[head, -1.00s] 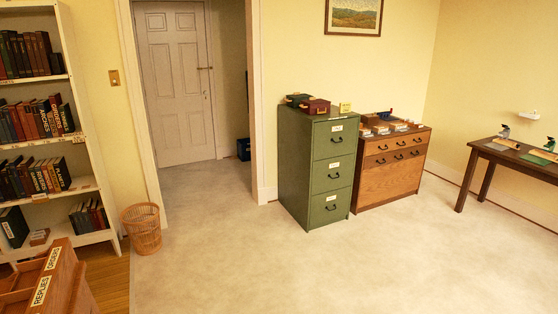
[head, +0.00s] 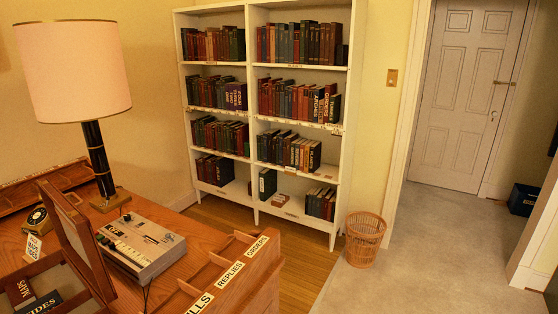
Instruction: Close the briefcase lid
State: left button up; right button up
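A briefcase (head: 82,240) stands on the wooden desk at the lower left of the head view. Its brown framed lid is raised steeply, and the case is open. Its lower part (head: 75,280) is cut off by the picture's edge. Dark items lie in it, one labelled MAPS. Neither of my grippers shows in this view.
A grey tape recorder (head: 142,246) sits close to the right of the lid. A lamp (head: 100,165) stands behind. A labelled wooden sorter (head: 230,275) lines the desk's right side. A bookcase (head: 250,120), wicker basket (head: 364,240) and open floor (head: 420,250) lie beyond.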

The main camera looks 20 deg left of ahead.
aim_at(74, 231)
jog(key=i+l+u, duration=0.1)
jog(key=i+u, duration=0.15)
jog(key=u, duration=0.15)
jog(key=i+l+u, duration=0.15)
jog(key=u, duration=0.3)
jog(key=i+l+u, duration=0.25)
jog(key=u, duration=0.15)
jog(key=i+l+u, duration=0.15)
jog(key=l+u, duration=0.3)
jog(key=i+l+u, duration=0.1)
jog(key=l+u, duration=0.15)
jog(key=u, duration=0.15)
jog(key=i+l+u, duration=0.1)
jog(key=l+u, duration=0.55)
jog(key=l, duration=0.3)
jog(key=l+u, duration=0.35)
jog(key=l, duration=0.15)
jog(key=l+z, duration=0.15)
